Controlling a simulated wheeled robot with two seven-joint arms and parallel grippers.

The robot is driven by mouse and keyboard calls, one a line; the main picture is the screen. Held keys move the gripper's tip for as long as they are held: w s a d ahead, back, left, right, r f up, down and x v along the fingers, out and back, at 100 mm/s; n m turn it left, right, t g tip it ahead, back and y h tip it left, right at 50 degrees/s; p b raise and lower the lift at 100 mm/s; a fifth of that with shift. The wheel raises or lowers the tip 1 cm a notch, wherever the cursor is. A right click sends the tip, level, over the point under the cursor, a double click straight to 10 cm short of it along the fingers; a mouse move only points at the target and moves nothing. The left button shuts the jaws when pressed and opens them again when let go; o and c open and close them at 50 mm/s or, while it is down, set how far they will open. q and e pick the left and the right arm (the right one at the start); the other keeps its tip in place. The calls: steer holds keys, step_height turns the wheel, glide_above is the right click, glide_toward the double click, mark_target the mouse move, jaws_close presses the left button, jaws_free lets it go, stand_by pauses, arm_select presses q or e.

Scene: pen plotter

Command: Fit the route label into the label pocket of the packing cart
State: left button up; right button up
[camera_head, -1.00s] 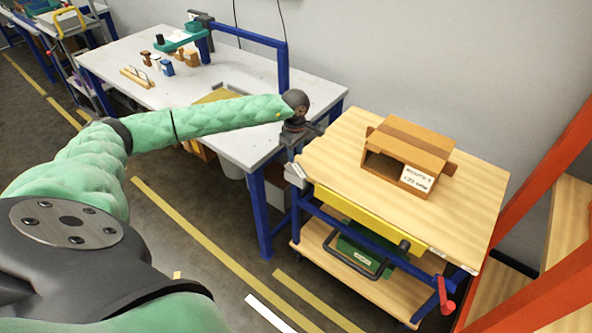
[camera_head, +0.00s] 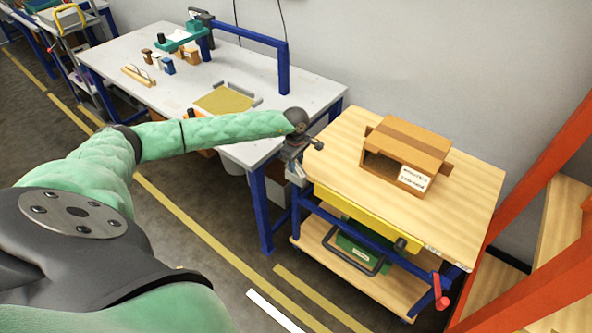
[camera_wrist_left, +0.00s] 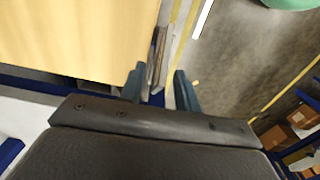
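The packing cart (camera_head: 465,205) has a light wooden top and a blue frame, and its top also fills the upper left of the left wrist view (camera_wrist_left: 75,40). My left gripper (camera_head: 295,165) is low at the cart's left end, beside the top's edge. In the left wrist view its two fingers (camera_wrist_left: 160,70) stand apart, with a thin brownish and pale strip in line with the gap; I cannot tell whether it is the label, the pocket or the cart's edge. A small whitish piece (camera_head: 296,175) shows just below the gripper. I cannot make out the route label or the label pocket for sure. My right gripper is out of view.
A cardboard box (camera_head: 410,150) with a white printed label (camera_head: 415,179) stands on the cart top. A green case (camera_head: 355,254) is on the lower shelf. A grey workbench (camera_head: 130,60) adjoins on the left; an orange rack (camera_head: 540,180) stands at right.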

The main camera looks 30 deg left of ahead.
arm_select(q)
jaws_close()
